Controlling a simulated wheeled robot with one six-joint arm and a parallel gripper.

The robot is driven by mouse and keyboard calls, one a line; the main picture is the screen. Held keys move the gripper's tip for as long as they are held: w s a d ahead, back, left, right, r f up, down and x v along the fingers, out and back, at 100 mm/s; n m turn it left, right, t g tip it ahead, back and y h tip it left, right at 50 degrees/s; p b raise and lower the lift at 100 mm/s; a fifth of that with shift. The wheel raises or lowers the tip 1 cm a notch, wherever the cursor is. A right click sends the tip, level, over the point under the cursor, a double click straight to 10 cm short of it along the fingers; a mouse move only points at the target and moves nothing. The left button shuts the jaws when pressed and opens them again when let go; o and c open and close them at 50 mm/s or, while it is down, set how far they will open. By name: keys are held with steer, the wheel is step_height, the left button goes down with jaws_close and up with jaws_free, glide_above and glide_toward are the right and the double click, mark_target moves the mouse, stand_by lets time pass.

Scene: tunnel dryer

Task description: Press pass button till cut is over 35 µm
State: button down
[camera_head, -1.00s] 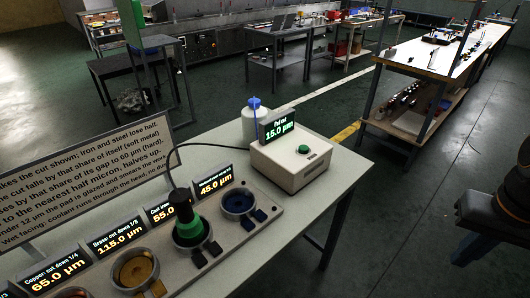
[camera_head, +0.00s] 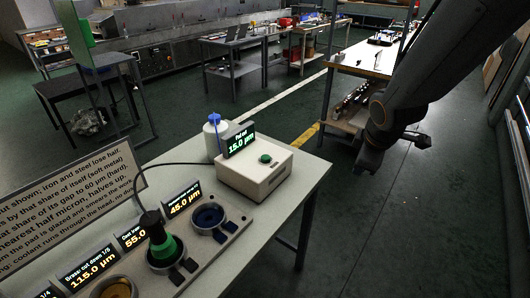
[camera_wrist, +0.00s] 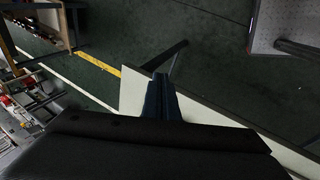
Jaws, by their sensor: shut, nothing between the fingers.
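The white pass box (camera_head: 254,176) stands at the right part of the bench, with a green round button (camera_head: 265,158) on its top. Its display (camera_head: 239,141) reads "Pad cut 15.0 µm". In the wrist view my gripper (camera_wrist: 161,77) is shut and empty, over the pale bench top (camera_wrist: 135,92). In the head view my arm reaches in at the upper right, beside the bench and apart from the box; the fingertips cannot be made out there. The button is not seen in the wrist view.
A panel with several cups and displays fills the bench's left; a black-handled green tool (camera_head: 158,240) stands in one cup. A white bottle (camera_head: 215,136) is behind the box, with a cable nearby. A text sign (camera_head: 75,195) stands at left. Floor right of the bench is clear.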

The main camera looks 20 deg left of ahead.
steer(key=w+a+r+n+t+y+p, duration=0.1)
steer(key=w+a+r+n, duration=0.15)
steer(key=a+n, duration=0.45)
steer(key=w+a+r+n+t+y+p, duration=0.1)
steer(key=w+a+n+y, duration=0.1)
steer(key=w+a+n, duration=0.45)
steer(key=r+n+y+p, duration=0.2)
steer(key=n+y, duration=0.1)
steer(key=n, duration=0.4)
glide_above(267, 159)
steer(key=shift+f, duration=0.25)
steer(key=shift+d+f, duration=0.1)
step_height(267, 159, down, 6)
steer(key=b, duration=0.6)
step_height(267, 159, down, 3)
steer(key=b, duration=0.3)
steer(key=shift+r+b, duration=0.2)
steer(key=shift+b, duration=0.1)
steer(key=shift+f+b, duration=0.2)
steer(key=shift+b, duration=0.2)
steer(key=shift+f+b, duration=0.25)
steer(key=shift+b, duration=0.1)
